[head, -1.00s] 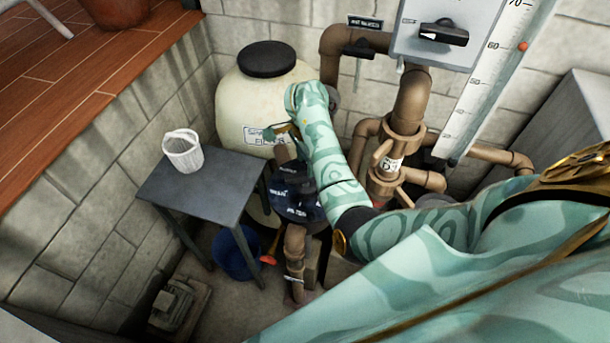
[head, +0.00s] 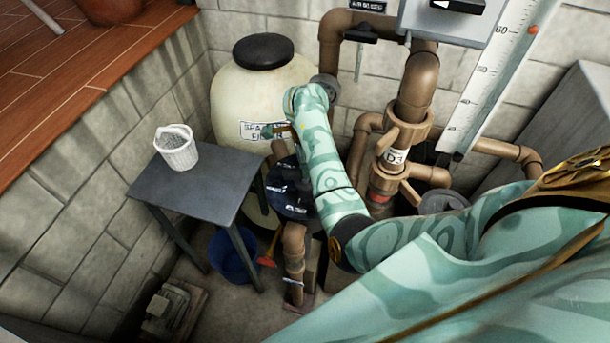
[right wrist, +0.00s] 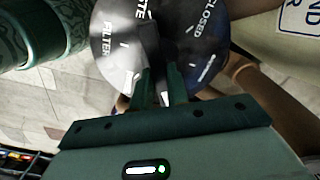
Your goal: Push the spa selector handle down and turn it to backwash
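The spa selector is a dark round valve top on brown pipes, in the head view (head: 292,190) below my right forearm, in front of the cream filter tank. In the right wrist view its face (right wrist: 108,45) shows the words FILTER, CLOSED and part of another ending in TE. Its dark handle (right wrist: 145,35) runs down the picture between the two green fingers of my right gripper (right wrist: 162,86). A thin gap seems to show, but I cannot tell whether the fingers press on the handle. My forearm hides part of the valve in the head view. My left gripper is out of view.
The cream tank (head: 235,95) stands behind the valve. A grey table (head: 205,185) with a white basket (head: 176,148) is at left, a blue bucket (head: 233,255) under it. Brown pipes (head: 412,85) and a grey box (head: 455,28) stand right of the forearm.

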